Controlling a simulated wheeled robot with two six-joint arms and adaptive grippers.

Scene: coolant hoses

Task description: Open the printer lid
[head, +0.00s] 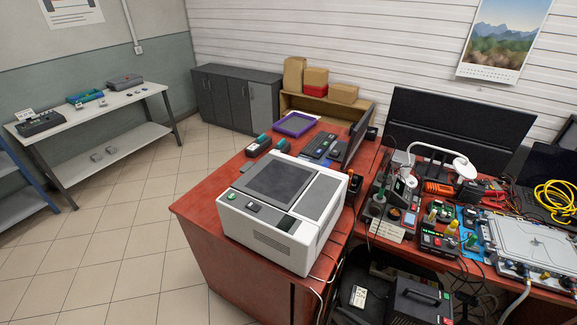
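A white and grey printer (272,241) stands upright on the near left part of the red desk (203,208). Its lid (278,180), with a dark grey panel, lies flat on top and looks shut. A lighter grey panel (319,196) is on the top at the right. Small dark controls (253,206) sit along the front left edge of the top. Neither of my grippers shows in the head view, so nothing is seen touching the printer.
Small dark devices with teal ends (259,145) and a purple tray (297,123) lie behind the printer. A monitor (355,140) stands behind right. The right bench is crowded with tools, a lamp (440,150) and a metal case (530,248). Floor to the left is clear.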

